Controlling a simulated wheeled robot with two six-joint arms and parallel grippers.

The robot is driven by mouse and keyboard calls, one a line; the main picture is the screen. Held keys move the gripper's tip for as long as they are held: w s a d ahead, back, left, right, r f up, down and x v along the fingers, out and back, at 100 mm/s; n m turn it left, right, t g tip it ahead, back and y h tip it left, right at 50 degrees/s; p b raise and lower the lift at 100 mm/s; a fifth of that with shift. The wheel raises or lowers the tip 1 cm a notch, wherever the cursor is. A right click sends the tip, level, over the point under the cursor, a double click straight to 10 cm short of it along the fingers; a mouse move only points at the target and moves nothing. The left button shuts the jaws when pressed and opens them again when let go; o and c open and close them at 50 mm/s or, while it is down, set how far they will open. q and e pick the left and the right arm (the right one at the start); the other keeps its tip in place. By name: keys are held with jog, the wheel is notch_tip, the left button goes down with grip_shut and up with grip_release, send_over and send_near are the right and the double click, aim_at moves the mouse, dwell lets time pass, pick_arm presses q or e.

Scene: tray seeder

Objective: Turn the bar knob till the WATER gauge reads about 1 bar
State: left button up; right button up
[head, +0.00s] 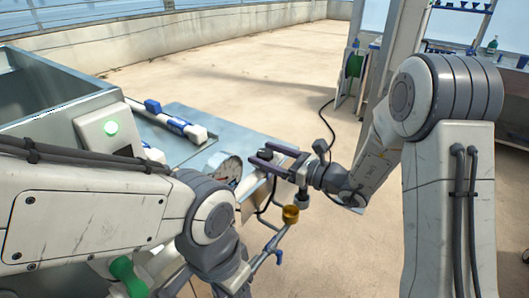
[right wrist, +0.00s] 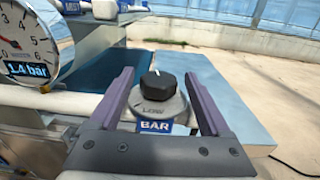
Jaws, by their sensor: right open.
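The bar knob (right wrist: 158,86) is a black bar-shaped grip on a grey round base marked LOW, above a blue BAR label (right wrist: 156,127). A white line marks its top. The gauge (right wrist: 25,45), cut off at the left of the right wrist view, has a digital readout of 1.4 bar. A gauge face also shows in the head view (head: 229,170), too small to read. My right gripper (right wrist: 158,74) is open, its purple fingers on either side of the knob; I cannot tell if they touch it. In the head view, my right gripper (head: 268,155) is over the machine's edge.
A white and blue tubular part (head: 175,122) lies on the machine at left. A black cable (head: 325,125) runs over open floor.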

jog(key=shift+w+a, duration=0.15)
jog(key=shift+a, duration=0.25)
grip_shut()
jog(key=shift+n+g, duration=0.3)
jog(key=shift+g, duration=0.1)
jog(key=shift+d+n+g+y, duration=0.1)
jog(key=shift+n+g+y, duration=0.75)
jog(key=shift+g, duration=0.35)
jog(key=shift+n+g+y+p, duration=0.35)
jog(key=shift+n+g+p, duration=0.2)
jog(key=shift+n+g, duration=0.8)
jog(key=shift+n+g+y+p, duration=0.3)
jog(key=shift+n+g+p, duration=0.4)
jog(key=shift+g, duration=1.15)
